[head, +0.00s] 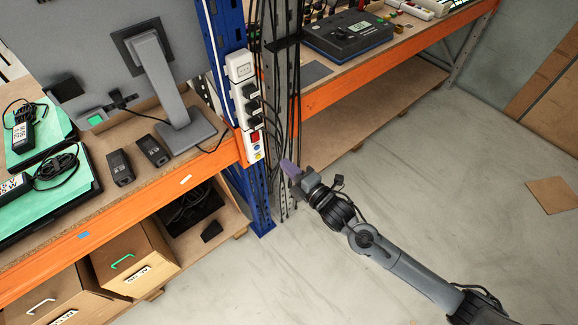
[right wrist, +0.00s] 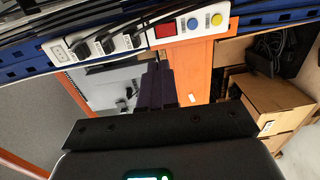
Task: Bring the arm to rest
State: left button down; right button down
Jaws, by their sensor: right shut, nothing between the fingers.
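My right arm comes in from the lower right in the head view. Its gripper (head: 291,171) is near the blue and grey rack posts, beside the orange shelf edge. The gripper is shut and empty. In the right wrist view its dark fingers (right wrist: 155,88) are together, pointing toward the orange shelf beam below the power strip. The white power strip (head: 246,105) with black plugs and a red switch is fixed upright on the post; it also shows in the right wrist view (right wrist: 140,40). My left gripper is not in view.
A monitor stand (head: 170,85), two black adapters (head: 121,167) and laptops with chargers (head: 40,190) sit on the left bench. Wooden boxes (head: 135,258) stand below. Black cables hang along the posts. A tester box (head: 347,35) is on the right bench. The floor (head: 440,170) is mostly clear.

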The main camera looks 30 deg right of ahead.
dwell(0.3)
jog(key=s+a+f+m+g+h, duration=0.1)
jog(key=s+f+m+g, duration=0.2)
jog(key=s, duration=0.4)
jog(key=s+a+f+m+g+h, duration=0.1)
jog(key=s+a+f+m, duration=0.15)
jog(key=s+f, duration=0.35)
jog(key=s+d+r+m+g+h+p, duration=0.1)
jog(key=s+d+m+g, duration=0.1)
jog(key=s+m+g, duration=0.45)
jog(key=s+d+m+g+h, duration=0.1)
jog(key=s+d+m+g, duration=0.15)
jog(key=s+m, duration=0.65)
notch_tip(320, 180, up, 38)
jog(key=s+n+p, duration=0.1)
jog(key=n+p, duration=0.1)
jog(key=p, duration=3.6)
jog(key=shift+s+a, duration=0.35)
